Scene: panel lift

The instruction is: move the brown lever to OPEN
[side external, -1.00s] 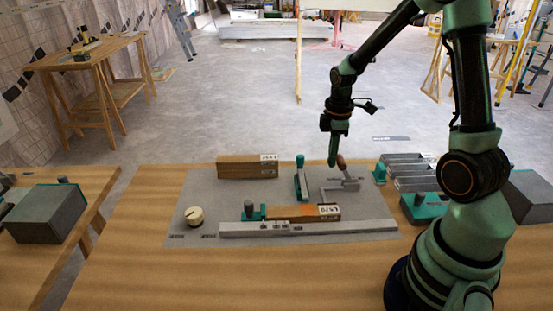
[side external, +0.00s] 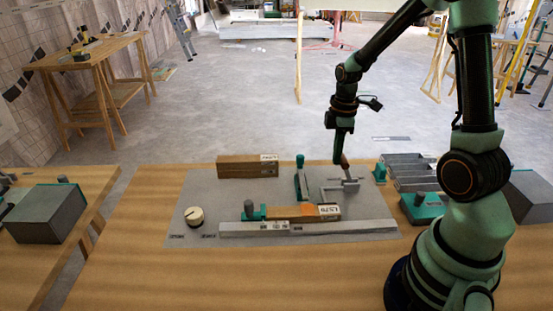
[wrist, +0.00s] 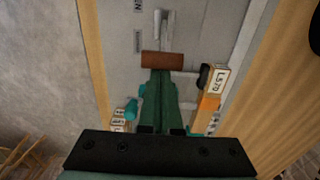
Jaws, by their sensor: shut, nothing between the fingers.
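The brown lever handle (side external: 346,168) stands on a grey pivot (side external: 350,184) toward the right of the grey panel (side external: 205,187). In the wrist view the brown handle (wrist: 162,59) lies crosswise just beyond my fingertips, with its grey arm above it. My gripper (side external: 338,161) is shut and empty, its tips right at the handle. In the wrist view my gripper (wrist: 161,75) meets the handle's near side; whether it touches is hard to tell. Small labels beside the lever (wrist: 138,41) are too small to read.
A wooden block (side external: 248,166) sits at the panel's back. An orange block (side external: 295,212) lies in front of the lever, by a grey rail (side external: 300,229). A teal-handled slider (side external: 300,180) stands left of the lever. Grey bars (side external: 408,172) lie right. A cream knob (side external: 194,216) is front left.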

